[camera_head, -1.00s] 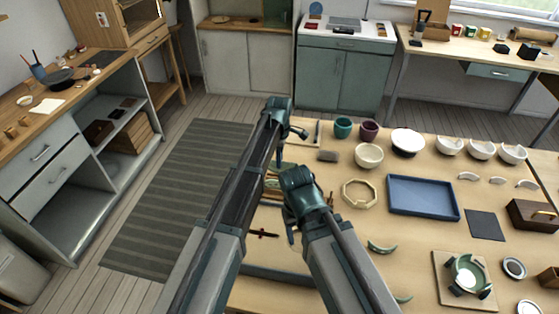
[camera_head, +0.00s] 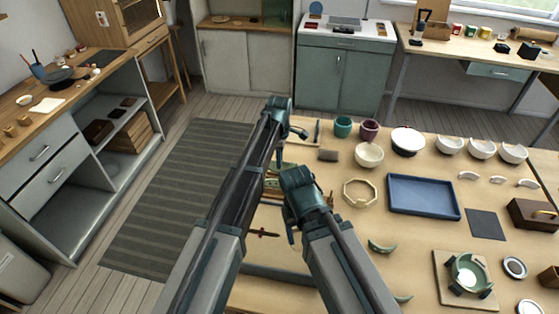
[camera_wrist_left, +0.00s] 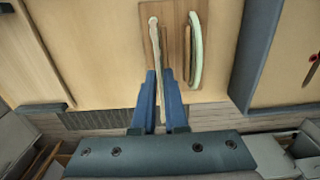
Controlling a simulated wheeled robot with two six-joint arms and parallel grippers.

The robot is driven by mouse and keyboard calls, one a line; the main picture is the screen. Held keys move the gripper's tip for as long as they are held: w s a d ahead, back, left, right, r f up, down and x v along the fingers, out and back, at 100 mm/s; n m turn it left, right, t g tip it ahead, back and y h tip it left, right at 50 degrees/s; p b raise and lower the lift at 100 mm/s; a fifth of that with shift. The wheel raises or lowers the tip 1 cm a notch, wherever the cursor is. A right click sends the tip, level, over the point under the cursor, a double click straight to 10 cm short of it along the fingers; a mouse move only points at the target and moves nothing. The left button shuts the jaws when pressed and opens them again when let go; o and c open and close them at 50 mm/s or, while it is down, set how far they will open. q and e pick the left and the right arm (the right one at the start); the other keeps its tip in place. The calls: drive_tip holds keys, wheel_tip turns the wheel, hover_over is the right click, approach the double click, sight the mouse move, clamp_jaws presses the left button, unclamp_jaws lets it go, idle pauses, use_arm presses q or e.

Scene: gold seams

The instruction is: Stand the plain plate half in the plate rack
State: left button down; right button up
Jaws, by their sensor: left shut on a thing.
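In the left wrist view my left gripper (camera_wrist_left: 160,100) has its two blue fingers shut on the plain plate half (camera_wrist_left: 155,45), a cream piece seen edge-on. The piece is over or in the wooden plate rack (camera_wrist_left: 176,12), beside a wooden bar; I cannot tell whether it touches the rack's base. A pale green plate half (camera_wrist_left: 195,50) stands edge-on in the rack to the right, apart from the cream one. In the head view my left gripper (camera_head: 279,160) is small and my arms hide most of the rack. My right gripper (camera_head: 291,235) is mostly hidden behind its arm.
A blue tray (camera_head: 423,212), an octagonal wooden ring (camera_head: 360,193), bowls and cups stand to the right on the table. Green shards (camera_head: 382,247) lie in front, near a round green fixture (camera_head: 468,274). The wrist view shows a blue-grey tray edge (camera_wrist_left: 258,50) right of the rack.

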use_arm(q)
drive_tip(key=shift+f+b, duration=1.35)
use_arm(e)
drive_tip(key=shift+f, duration=1.35)
idle(0.9)
